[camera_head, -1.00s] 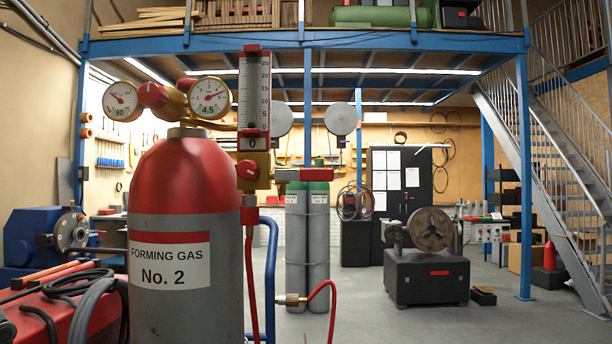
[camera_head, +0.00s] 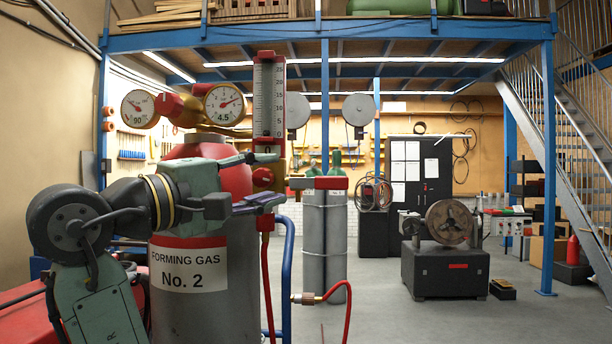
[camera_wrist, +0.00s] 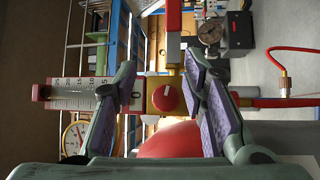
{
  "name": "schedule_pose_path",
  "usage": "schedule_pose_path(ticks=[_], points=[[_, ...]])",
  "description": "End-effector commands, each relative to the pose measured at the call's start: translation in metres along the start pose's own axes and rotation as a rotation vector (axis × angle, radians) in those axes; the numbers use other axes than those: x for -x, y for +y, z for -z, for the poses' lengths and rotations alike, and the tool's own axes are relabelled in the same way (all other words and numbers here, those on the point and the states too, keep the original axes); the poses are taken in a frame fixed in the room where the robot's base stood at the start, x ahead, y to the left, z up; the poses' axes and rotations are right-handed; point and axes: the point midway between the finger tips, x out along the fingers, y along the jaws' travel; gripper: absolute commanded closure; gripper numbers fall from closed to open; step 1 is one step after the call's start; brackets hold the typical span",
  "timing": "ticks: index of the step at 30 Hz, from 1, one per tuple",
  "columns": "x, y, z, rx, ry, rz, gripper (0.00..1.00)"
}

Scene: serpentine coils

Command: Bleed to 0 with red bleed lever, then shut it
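The red lever (camera_head: 326,183) sticks out level to the right of the brass valve block on the gas rig; in the wrist view the lever (camera_wrist: 173,40) runs up from the block. A round red knob (camera_head: 262,177) with a pale mark sits on the block; in the wrist view the knob (camera_wrist: 165,97) lies between my fingers. Above it stands the scaled flow tube (camera_head: 269,95), with a small window showing 0. My gripper (camera_head: 279,177) is open and empty, with one finger above and one below the knob; it also shows in the wrist view (camera_wrist: 160,68). Contact cannot be told.
Two gauges (camera_head: 224,104) sit on the red-topped gas cylinder (camera_head: 189,265) marked No. 2, close behind my arm. A red hose (camera_head: 344,310) and a blue tube frame (camera_head: 288,275) are below right.

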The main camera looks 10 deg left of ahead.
Motion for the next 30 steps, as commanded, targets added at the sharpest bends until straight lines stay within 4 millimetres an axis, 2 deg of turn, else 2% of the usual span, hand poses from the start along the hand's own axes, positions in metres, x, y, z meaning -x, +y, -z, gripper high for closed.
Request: schedule_pose_path(ticks=[1,3,6,11,21,25,30], points=[[-0.005,0.002,-0.015,0.035,-0.057,0.047,0.62],[-0.008,-0.001,-0.029,0.074,-0.112,0.102,0.62],[-0.011,-0.003,-0.037,0.1,-0.144,0.138,0.62],[-0.03,-0.005,-0.041,0.102,-0.148,0.142,0.62],[-0.091,-0.013,-0.05,0.101,-0.146,0.139,0.62],[-0.106,-0.015,-0.051,0.1,-0.143,0.138,0.62],[-0.114,-0.017,-0.053,0.099,-0.144,0.137,0.62]])
